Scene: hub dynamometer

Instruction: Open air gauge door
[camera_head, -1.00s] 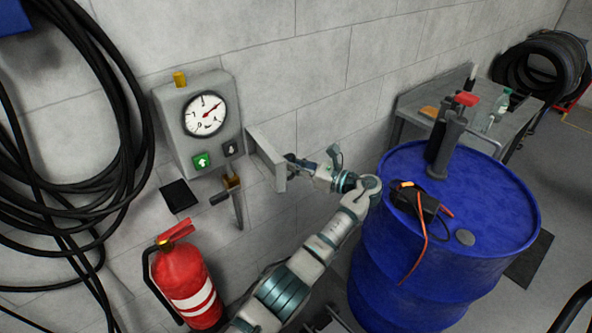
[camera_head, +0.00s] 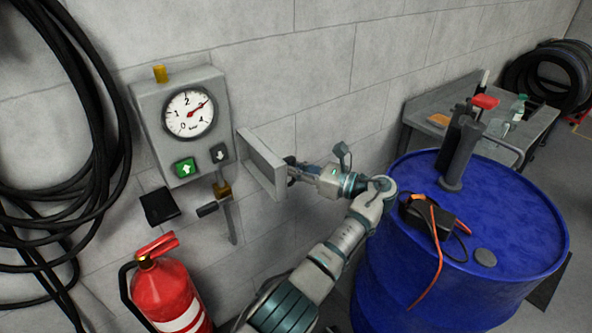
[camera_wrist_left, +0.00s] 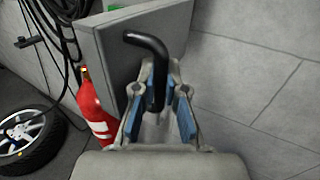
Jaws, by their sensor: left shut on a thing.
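The air gauge box (camera_head: 178,125) is a grey wall box with a round white dial (camera_head: 189,113), a green up-arrow button and a dark down-arrow button. Its grey door (camera_head: 262,164) stands swung out from the wall at the box's right side, leaving the dial uncovered. My left gripper (camera_head: 291,171) is at the door's outer side. In the left wrist view, the gripper (camera_wrist_left: 158,98) is shut on the bent black door handle (camera_wrist_left: 150,44), with the grey door panel (camera_wrist_left: 112,50) behind it. The fingertips are partly hidden in the head view. My right gripper is not in view.
A blue drum (camera_head: 465,215) with a black device and cables on top stands right of my arm. A red fire extinguisher (camera_head: 168,285) stands below the gauge box. Black hoses (camera_head: 50,130) hang at left. A grey bench (camera_head: 535,125) is behind the drum.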

